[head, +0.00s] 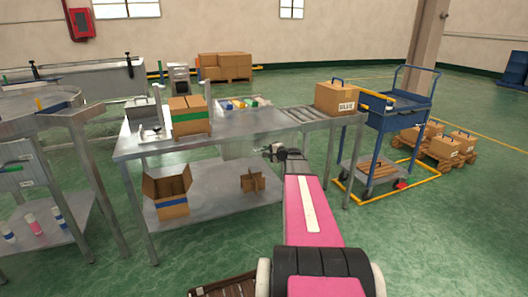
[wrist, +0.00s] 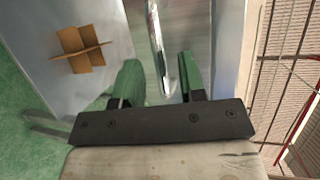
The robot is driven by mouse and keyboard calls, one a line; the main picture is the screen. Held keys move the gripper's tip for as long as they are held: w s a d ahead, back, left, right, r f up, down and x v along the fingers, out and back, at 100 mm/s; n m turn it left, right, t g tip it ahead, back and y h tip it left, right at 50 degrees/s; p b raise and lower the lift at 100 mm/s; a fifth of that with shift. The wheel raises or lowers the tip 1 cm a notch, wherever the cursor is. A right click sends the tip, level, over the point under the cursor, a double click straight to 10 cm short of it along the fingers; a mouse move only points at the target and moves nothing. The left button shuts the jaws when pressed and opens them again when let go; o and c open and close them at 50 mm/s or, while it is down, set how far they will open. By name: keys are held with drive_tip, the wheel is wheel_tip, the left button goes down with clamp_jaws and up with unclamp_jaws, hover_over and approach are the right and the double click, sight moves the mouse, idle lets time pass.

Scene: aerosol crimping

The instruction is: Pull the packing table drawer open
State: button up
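The packing table (head: 245,122) is a steel table with a lower shelf. A pale drawer front (head: 238,148) shows faintly under its top, left of my gripper (head: 266,151); I cannot tell from this view how far it is open. In the wrist view a shiny metal bar (wrist: 158,45), which looks like the drawer handle, runs between the two fingers of my gripper (wrist: 160,85). The fingers are apart, with a gap on each side of the bar. Whether they touch it is not visible.
On the lower shelf are an open carton (head: 168,192) and a cardboard divider (head: 252,181), also in the wrist view (wrist: 80,48). Cartons (head: 189,115) and a labelled box (head: 336,97) stand on top. A blue cart (head: 393,115) stands right of the table. Green floor lies in front.

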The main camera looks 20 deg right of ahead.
drive_tip(key=shift+x, duration=1.4)
clamp_jaws()
drive_tip(key=shift+s, duration=0.15)
